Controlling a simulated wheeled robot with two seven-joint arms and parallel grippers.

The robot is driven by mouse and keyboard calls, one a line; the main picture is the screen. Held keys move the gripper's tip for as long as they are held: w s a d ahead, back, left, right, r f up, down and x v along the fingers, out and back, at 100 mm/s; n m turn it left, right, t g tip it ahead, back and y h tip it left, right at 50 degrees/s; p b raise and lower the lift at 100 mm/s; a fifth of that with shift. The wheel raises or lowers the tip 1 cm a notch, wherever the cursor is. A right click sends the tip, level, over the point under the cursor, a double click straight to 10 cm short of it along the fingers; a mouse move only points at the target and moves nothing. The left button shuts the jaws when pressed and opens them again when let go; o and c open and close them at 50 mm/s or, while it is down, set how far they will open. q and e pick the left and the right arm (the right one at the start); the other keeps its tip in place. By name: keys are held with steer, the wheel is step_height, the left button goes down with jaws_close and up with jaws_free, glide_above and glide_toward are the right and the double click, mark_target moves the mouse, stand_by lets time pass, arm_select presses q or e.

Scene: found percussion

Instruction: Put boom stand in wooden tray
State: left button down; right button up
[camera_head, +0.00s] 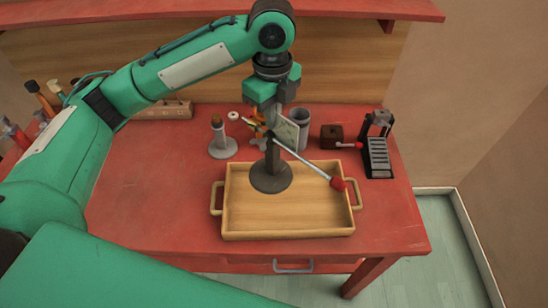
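The boom stand has a dark round base (270,178), a short upright and a slanted thin rod with a red ball at its lower right end. Its base overlaps the back left part of the wooden tray (286,236) in the head view. I cannot tell whether the base touches the tray floor or hangs just above it. My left gripper (276,118) points down over the top of the upright and appears shut on it; the fingertips are partly hidden. The tray is light wood with a handle at each end, and otherwise looks empty. My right gripper is not in view.
Behind the tray stand a grey post on a round base (222,140), a grey cylinder (299,118) and a small dark box (331,135). A black slotted device (379,150) is at the right. Several tools are at the far left. The red table's left middle is clear.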

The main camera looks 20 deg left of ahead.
mark_target(272, 156)
arm_select(q)
step_height(272, 156, down, 9)
steer(key=shift+r+p, duration=0.1)
steer(key=shift+p, duration=0.45)
step_height(272, 156, down, 4)
steer(key=shift+f+p, duration=0.1)
steer(key=shift+p, duration=0.25)
steer(key=c, duration=1.7)
jaws_free()
steer(key=shift+f, duration=0.1)
step_height(272, 156, up, 12)
steer(key=shift+r+b, duration=0.15)
steer(key=shift+b, duration=1.1)
